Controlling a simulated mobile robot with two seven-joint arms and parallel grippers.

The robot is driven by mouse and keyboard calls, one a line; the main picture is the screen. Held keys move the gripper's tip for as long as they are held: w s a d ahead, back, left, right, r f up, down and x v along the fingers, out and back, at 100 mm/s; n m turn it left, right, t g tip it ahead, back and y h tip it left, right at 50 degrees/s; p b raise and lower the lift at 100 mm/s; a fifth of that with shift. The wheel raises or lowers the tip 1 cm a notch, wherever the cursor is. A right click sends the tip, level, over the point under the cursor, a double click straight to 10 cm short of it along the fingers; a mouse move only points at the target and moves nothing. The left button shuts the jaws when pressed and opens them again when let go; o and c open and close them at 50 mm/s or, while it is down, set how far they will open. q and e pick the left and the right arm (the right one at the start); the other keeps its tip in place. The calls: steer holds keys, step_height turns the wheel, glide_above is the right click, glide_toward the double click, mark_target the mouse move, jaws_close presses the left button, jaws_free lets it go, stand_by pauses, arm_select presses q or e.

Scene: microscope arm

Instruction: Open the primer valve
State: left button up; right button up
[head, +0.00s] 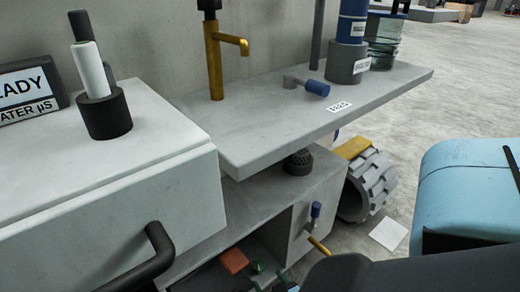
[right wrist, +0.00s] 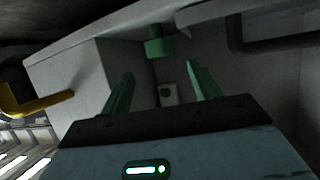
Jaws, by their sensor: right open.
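My right gripper (right wrist: 157,68) is open in the right wrist view, with its two green fingers apart and nothing between them. A green knob (right wrist: 158,42) is beyond the fingertips, against a grey cabinet wall; no contact shows. In the head view my right gripper is hard to make out low in the frame. Which part is the primer valve is not clear. A blue-handled valve (head: 315,88) lies on the shelf, and a smaller blue-topped lever (head: 315,211) is on the cabinet face below. My left gripper is not in view.
A yellow handle sticks out of the cabinet (head: 319,245); one also shows in the right wrist view (right wrist: 35,102). The overhanging shelf (head: 270,115), a black bar handle (head: 150,258) and a brass tap (head: 214,60) stand around. Open floor (head: 450,100) is at the right.

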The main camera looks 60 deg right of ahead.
mark_target(261, 270)
steer(key=b+x, duration=0.4)
steer(key=x, duration=0.2)
steer(key=shift+w+d+f, duration=0.1)
steer(key=shift+w+f, duration=0.1)
steer(key=shift+w, duration=0.05)
steer(key=shift+w+d+f, duration=0.1)
steer(key=shift+w+d, duration=0.15)
steer(key=shift+w, duration=0.1)
steer(key=c, duration=1)
